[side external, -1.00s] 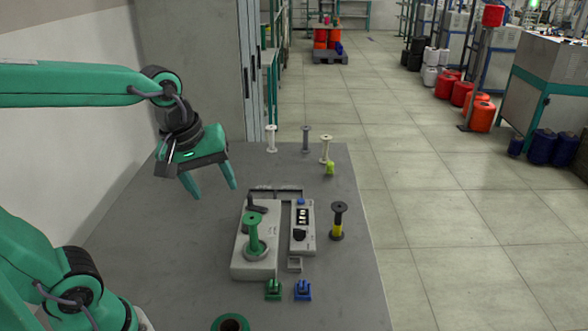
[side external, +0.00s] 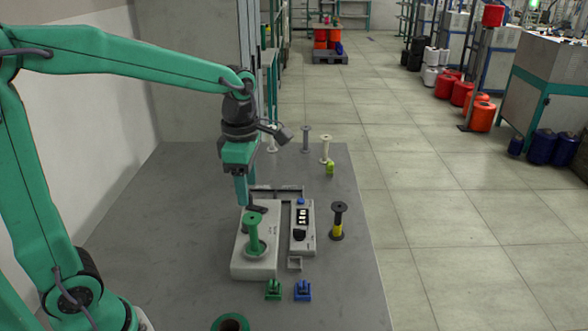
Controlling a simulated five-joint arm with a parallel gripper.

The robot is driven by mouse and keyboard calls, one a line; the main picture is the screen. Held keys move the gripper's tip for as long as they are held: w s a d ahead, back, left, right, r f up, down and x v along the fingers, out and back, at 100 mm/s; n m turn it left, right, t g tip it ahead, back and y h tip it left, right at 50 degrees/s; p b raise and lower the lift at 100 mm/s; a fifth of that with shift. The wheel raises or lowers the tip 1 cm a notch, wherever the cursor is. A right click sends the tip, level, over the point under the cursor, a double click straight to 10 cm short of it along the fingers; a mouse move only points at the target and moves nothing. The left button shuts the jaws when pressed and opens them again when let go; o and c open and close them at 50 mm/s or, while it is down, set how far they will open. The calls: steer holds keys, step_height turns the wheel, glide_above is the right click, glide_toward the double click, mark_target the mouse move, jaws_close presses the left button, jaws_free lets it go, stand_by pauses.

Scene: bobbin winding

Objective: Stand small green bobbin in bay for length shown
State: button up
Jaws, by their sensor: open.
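The green bobbin (side external: 253,230) stands upright on a round seat on the grey machine block (side external: 252,268). My gripper (side external: 243,200) points down just behind and above the bobbin, apart from it as far as I can see. It is seen nearly edge-on, open, with nothing visible between the fingers. A counter box (side external: 309,240) with small display windows (side external: 302,215), a blue button and a dark knob lies right of the block; its digits are too small to read. A dark low frame (side external: 289,191) lies behind both; I cannot tell whether it forms the bays.
A black-and-yellow bobbin (side external: 338,222) stands at right. White (side external: 325,149) and grey (side external: 306,139) bobbins stand at the back, near a lime clip (side external: 330,168). Green (side external: 273,289) and blue (side external: 303,290) clips and a green ring (side external: 231,323) lie in front. The table's left is clear.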

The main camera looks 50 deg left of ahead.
mark_target(252, 218)
steer(key=shift+w+f+n, duration=0.2)
steer(key=shift+w+n, duration=0.05)
steer(key=shift+n, duration=0.25)
steer(key=shift+f, duration=0.15)
steer(key=shift+f, duration=3.65)
steer(key=shift+r, duration=0.1)
steer(key=c, duration=0.7)
steer(key=shift+r, duration=2.45)
